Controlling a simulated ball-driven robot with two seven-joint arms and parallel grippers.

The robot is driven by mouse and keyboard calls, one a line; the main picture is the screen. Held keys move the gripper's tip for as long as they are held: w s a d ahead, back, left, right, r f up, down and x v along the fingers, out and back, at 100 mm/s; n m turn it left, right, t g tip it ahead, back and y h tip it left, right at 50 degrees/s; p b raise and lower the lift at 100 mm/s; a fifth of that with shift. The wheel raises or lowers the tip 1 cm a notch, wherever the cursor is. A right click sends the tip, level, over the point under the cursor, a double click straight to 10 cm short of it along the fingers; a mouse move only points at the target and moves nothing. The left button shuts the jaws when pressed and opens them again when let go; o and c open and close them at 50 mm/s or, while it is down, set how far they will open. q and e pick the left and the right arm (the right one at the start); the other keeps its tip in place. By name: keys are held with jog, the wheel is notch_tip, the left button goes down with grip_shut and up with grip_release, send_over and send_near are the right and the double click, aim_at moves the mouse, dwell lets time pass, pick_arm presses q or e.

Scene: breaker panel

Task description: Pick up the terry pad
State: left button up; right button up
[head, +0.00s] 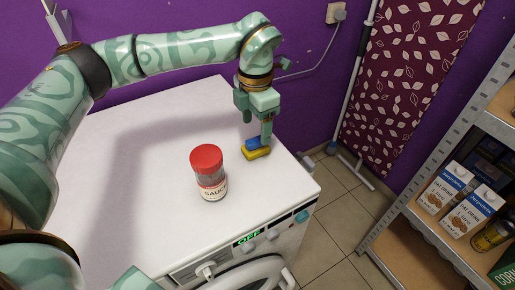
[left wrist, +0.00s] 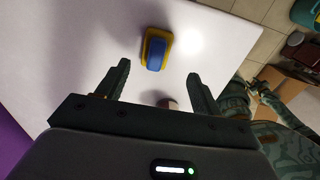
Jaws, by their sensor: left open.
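The terry pad (head: 257,149) is a small yellow pad with a blue top. It lies on the white top of the washing machine (head: 150,170), near the right edge. In the left wrist view the pad (left wrist: 155,50) lies beyond the fingertips, roughly between their lines. My left gripper (head: 266,138) points down over the pad in the head view and hides part of it. In the left wrist view its two fingers (left wrist: 157,78) are apart with nothing between them.
A sauce jar with a red lid (head: 207,170) stands left of the pad. A shelf (head: 420,215) with cartons (head: 470,212) stands at the right across a tiled floor. The machine top's left part is clear.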

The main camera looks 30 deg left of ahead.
aim_at(255, 139)
pick_arm(q)
jog(key=shift+f, duration=0.85)
jog(key=shift+f+b, duration=0.3)
jog(key=shift+f, duration=0.05)
jog(key=f, duration=0.1)
jog(key=f+b, duration=0.1)
jog(key=f, duration=0.1)
jog(key=f+b, duration=0.1)
jog(key=f, duration=0.1)
jog(key=shift+w+a+f, duration=0.1)
jog(key=shift+w+a, duration=0.15)
jog(key=shift+w, duration=0.05)
jog(key=shift+r, duration=0.2)
jog(key=shift+c, duration=0.6)
jog(key=c, duration=0.9)
pick_arm(e)
jog(key=f, duration=0.2)
jog(key=a+f, duration=0.1)
jog(key=shift+s, duration=0.3)
